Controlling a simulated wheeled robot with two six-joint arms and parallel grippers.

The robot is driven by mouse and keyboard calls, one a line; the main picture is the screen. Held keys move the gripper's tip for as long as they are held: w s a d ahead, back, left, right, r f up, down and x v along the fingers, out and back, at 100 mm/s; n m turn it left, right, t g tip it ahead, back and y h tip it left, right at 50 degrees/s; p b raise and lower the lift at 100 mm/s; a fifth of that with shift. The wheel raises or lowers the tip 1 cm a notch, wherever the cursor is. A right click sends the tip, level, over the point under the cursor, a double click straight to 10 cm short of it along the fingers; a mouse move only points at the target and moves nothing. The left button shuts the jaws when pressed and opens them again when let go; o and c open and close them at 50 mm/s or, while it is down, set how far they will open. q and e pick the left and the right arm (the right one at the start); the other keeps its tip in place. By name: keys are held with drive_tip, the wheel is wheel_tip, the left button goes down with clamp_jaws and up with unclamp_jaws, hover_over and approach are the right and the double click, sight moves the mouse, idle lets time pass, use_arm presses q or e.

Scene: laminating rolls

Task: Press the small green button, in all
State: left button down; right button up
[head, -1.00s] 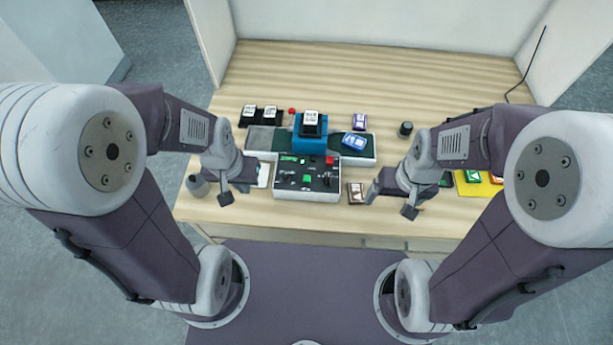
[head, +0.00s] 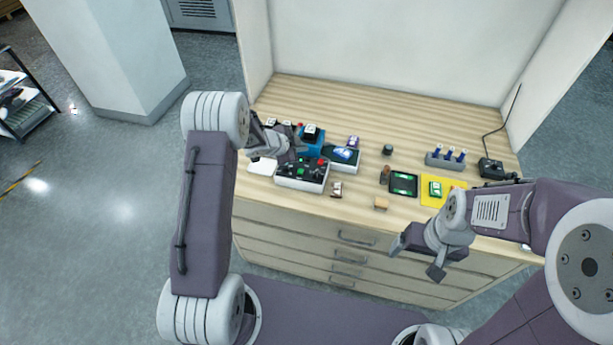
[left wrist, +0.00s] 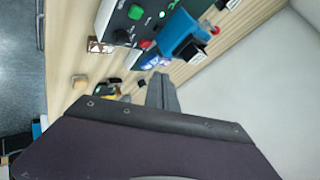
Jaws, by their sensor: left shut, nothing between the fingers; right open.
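The control panel (head: 302,187) is a white box with a dark top at the near left of the bench. A green button is on its top, small in the head view; it shows clearly in the left wrist view (left wrist: 135,12). A red button (head: 322,162) is near it, also visible in the left wrist view (left wrist: 145,44). My left gripper (head: 294,157) is over the panel's rear left side; its fingers are together and empty in the left wrist view (left wrist: 161,78). Contact with the panel cannot be told. My right gripper (head: 424,262) is open, in front of the bench.
A blue device (head: 315,141) stands behind the panel. A green-screened dark tablet (head: 403,184), a yellow mat (head: 431,200) and a small tan block (head: 381,203) lie to the right. A grey rack (head: 445,163) with blue-capped bottles is farther right. Bench space at the back is clear.

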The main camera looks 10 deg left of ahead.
use_arm(q)
drive_tip(key=w+a+f, duration=0.1)
drive_tip(key=a+f, duration=0.1)
drive_tip(key=b, duration=0.5)
hover_over(298, 172)
wheel_tip(298, 172, down, 4)
drive_tip(key=shift+w+f, duration=0.1)
drive_tip(key=shift+f, duration=0.05)
drive_tip(key=f+b, duration=0.2)
drive_tip(key=f, duration=0.1)
drive_tip(key=shift+s+d+b, duration=0.15)
drive_tip(key=shift+s+b, duration=0.05)
drive_tip(key=shift+b, duration=0.2)
drive_tip(key=shift+f, duration=0.35)
drive_tip(key=shift+w+f, duration=0.1)
use_arm(e)
wheel_tip(298, 172, down, 8)
drive_tip(key=w, duration=0.1)
drive_tip(key=shift+w+a, duration=0.3)
drive_tip(key=shift+a, duration=0.15)
drive_tip(key=shift+s, duration=0.1)
use_arm(q)
drive_tip(key=shift+f+b, duration=0.1)
drive_tip(key=shift+b, duration=0.2)
